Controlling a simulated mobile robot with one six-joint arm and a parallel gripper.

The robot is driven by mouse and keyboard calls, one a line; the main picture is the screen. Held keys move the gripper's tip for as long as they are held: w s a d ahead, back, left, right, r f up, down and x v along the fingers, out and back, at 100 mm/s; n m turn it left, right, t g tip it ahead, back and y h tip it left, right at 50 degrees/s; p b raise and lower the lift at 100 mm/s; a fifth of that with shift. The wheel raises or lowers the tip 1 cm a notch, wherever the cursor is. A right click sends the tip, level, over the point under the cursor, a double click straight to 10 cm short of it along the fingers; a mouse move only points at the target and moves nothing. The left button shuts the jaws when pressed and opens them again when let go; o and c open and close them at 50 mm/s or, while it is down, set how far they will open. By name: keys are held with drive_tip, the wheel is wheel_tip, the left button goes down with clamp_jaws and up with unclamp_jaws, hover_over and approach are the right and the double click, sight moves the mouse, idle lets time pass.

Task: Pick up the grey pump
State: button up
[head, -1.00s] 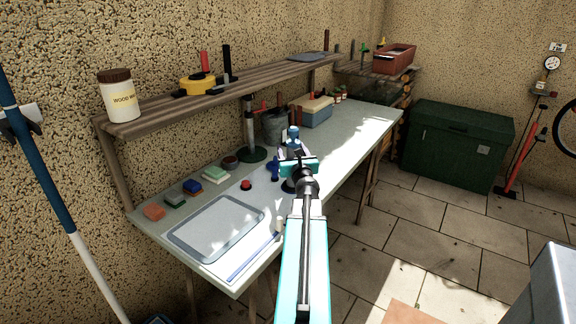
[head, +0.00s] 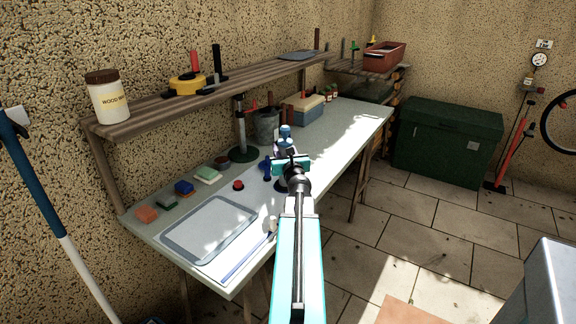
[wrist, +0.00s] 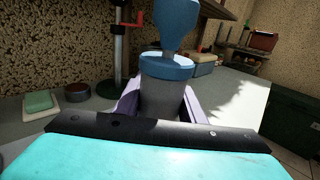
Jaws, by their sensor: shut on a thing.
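The grey pump (wrist: 163,98) stands upright between my gripper's two lilac fingers in the wrist view. It has a grey cylindrical body, a blue collar and a blue rounded top. My gripper (wrist: 160,104) is shut on its body, with a finger on each side. In the head view the pump's blue top (head: 285,131) shows above my gripper (head: 287,150), over the middle of the workbench (head: 325,155). The pump's base is hidden behind my gripper, so I cannot tell whether it touches the bench.
A blue object (head: 266,169) stands close left of my gripper. A grey bucket (head: 266,127) and a post (head: 240,125) stand behind, under the wooden shelf (head: 210,85). A grey tray (head: 208,231) lies nearer. The bench is clear to the right.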

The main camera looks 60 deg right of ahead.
clamp_jaws()
wheel_tip(320, 180, up, 10)
drive_tip(key=p, duration=0.4)
idle(0.6)
